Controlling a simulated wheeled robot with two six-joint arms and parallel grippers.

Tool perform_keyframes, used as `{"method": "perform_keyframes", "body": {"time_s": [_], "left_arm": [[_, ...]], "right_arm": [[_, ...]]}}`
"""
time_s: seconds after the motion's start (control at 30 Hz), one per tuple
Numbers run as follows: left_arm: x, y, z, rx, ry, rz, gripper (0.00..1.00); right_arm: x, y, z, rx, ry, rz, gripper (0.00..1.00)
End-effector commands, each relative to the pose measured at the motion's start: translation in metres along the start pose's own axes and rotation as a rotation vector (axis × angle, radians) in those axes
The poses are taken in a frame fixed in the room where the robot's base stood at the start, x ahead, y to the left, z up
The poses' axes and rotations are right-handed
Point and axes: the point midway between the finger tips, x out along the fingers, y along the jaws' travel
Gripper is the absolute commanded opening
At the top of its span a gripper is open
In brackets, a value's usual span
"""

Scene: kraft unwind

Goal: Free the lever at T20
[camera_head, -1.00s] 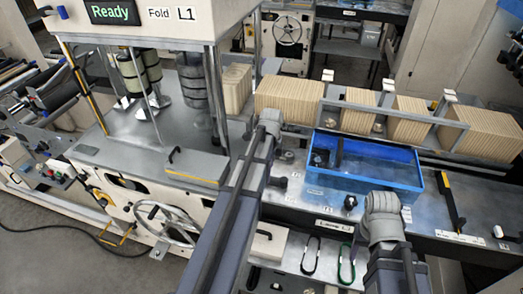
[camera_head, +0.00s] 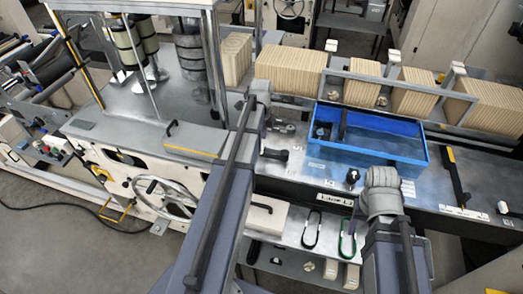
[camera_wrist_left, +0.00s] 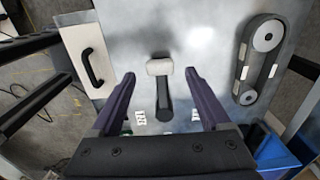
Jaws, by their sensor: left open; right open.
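In the left wrist view a dark lever with a pale, blocky end (camera_wrist_left: 160,67) stands on a metal plate between my fingers. Small white labels flank it, too small to read surely, so I cannot confirm T20. My left gripper (camera_wrist_left: 158,86) is open, its purple fingers on either side of the lever, with no clear contact. In the head view my left arm's end (camera_head: 258,92) is over the machine deck and hides the spot below. My right arm's end (camera_head: 382,182) is in front of the blue tray; its fingers are hidden.
A belt on two pulleys (camera_wrist_left: 262,58) lies right of the lever, and a cover plate with a black handle (camera_wrist_left: 91,65) lies left. The head view shows the blue tray (camera_head: 424,151), rows of kraft blocks (camera_head: 290,72), a black knob lever (camera_head: 274,154) and a white handwheel (camera_head: 160,198).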

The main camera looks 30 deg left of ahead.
Motion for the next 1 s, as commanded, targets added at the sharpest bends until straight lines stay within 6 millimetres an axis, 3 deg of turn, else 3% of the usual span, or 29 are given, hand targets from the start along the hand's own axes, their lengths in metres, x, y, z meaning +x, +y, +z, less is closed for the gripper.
{"method": "perform_keyframes", "body": {"time_s": [0.03, 0.2, 0.57, 1.0], "left_arm": [[0.014, 0.0, 0.0, 0.0, 0.0, 0.0, 0.8], [0.027, 0.0, 0.0, 0.0, 0.0, 0.0, 0.8], [0.028, 0.0, 0.0, 0.0, 0.0, 0.0, 0.79], [0.028, 0.0, 0.0, 0.0, 0.0, 0.0, 0.29]], "right_arm": [[0.014, -0.001, -0.001, 0.0, 0.0, 0.0, 0.55], [0.027, -0.003, -0.002, -0.001, 0.001, 0.001, 0.55], [0.028, -0.003, -0.002, -0.002, 0.001, 0.001, 0.55], [0.028, -0.003, -0.002, -0.002, 0.001, 0.001, 0.55]]}}
